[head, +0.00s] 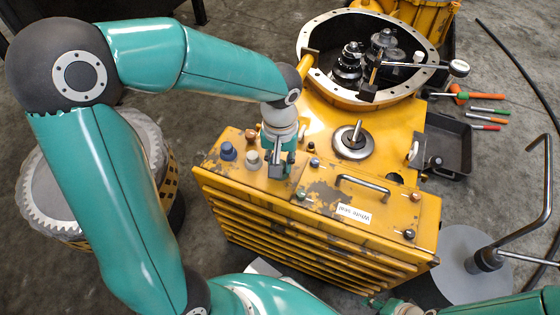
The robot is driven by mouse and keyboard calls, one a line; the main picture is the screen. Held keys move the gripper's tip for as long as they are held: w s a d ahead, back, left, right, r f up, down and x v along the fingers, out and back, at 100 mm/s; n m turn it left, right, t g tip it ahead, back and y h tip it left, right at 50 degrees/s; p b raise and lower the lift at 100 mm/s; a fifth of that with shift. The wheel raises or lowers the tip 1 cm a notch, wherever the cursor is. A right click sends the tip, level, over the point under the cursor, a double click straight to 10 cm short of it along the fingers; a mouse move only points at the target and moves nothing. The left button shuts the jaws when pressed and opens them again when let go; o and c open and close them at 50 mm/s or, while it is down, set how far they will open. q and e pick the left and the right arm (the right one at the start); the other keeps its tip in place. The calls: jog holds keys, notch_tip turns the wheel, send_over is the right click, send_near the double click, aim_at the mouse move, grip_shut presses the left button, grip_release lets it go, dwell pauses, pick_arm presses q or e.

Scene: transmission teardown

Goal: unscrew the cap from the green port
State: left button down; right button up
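My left gripper (278,172) points down at the top of the yellow ribbed housing (310,235), near its back left corner. Its grey fingers hide what is directly under them, and I cannot tell whether they hold anything. Just left of it stand a blue cap (228,151) and a whitish cap (252,160), with a small brown cap (250,134) behind. No clearly green port shows; a small dull-green fitting (302,195) sits to the right and nearer. Part of my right arm (395,308) shows at the bottom edge; its fingers are not clear.
A handle (362,185) and a white label (354,214) are on the housing top. Behind is an open round yellow casing (306,48) with gears. A dark tray (447,146) and several tools lie right. A bent rod stand (487,258) is at lower right, a toothed drum (52,190) at left.

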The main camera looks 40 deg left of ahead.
pick_arm(q)
jog(key=shift+w+f+n, duration=0.15)
jog(key=shift+n, duration=0.55)
jog(key=c, duration=1.3)
grip_release()
jog(key=shift+n, duration=0.3)
jog(key=o, duration=1)
jog(key=shift+c, duration=0.2)
jog(key=shift+r+p, duration=1.95)
jog(key=shift+r, duration=0.7)
